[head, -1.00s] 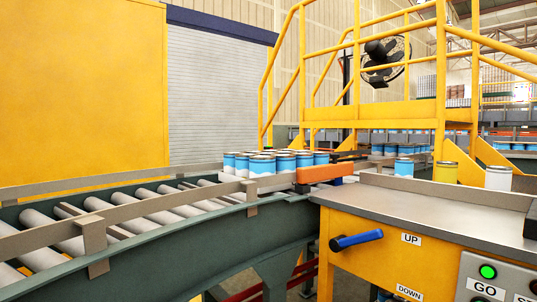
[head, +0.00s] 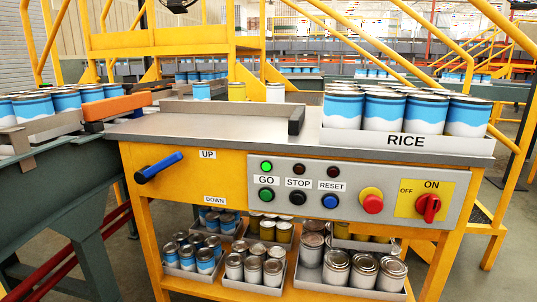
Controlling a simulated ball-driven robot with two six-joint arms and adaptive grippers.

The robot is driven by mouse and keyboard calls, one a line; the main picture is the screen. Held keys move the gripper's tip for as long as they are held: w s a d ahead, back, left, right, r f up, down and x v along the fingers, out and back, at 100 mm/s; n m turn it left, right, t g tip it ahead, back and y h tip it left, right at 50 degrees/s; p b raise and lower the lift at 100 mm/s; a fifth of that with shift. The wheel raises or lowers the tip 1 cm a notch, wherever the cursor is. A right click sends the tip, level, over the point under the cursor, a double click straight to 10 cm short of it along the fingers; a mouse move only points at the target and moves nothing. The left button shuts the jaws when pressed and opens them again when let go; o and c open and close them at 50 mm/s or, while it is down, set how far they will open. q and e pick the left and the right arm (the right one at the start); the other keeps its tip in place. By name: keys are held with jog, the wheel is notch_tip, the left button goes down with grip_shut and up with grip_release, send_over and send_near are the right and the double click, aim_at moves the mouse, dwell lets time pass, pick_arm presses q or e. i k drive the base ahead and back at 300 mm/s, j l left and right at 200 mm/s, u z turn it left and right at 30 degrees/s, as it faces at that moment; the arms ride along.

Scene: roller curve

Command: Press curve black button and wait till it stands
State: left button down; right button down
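The black button (head: 298,197) sits under the STOP label on the grey control panel (head: 375,172) of a yellow workbench. The green GO button (head: 266,195) is on its left and the blue RESET button (head: 330,201) on its right. The green lamp (head: 266,166) above GO is lit; the lamps above STOP (head: 299,169) and RESET (head: 333,172) are dark. At the left edge, blue-and-white cans (head: 34,107) stand on the roller curve behind an orange bar (head: 117,107). Neither of my grippers is in view.
A red stop knob (head: 372,200) and a red ON/OFF switch (head: 428,207) are on the panel's right. A blue-handled lever (head: 160,167) juts out on the left. A RICE tray (head: 408,142) of cans stands on the bench. More cans fill trays underneath.

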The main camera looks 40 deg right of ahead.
aim_at(298, 199)
jog(key=k+z, duration=0.1)
jog(key=z, duration=1.55)
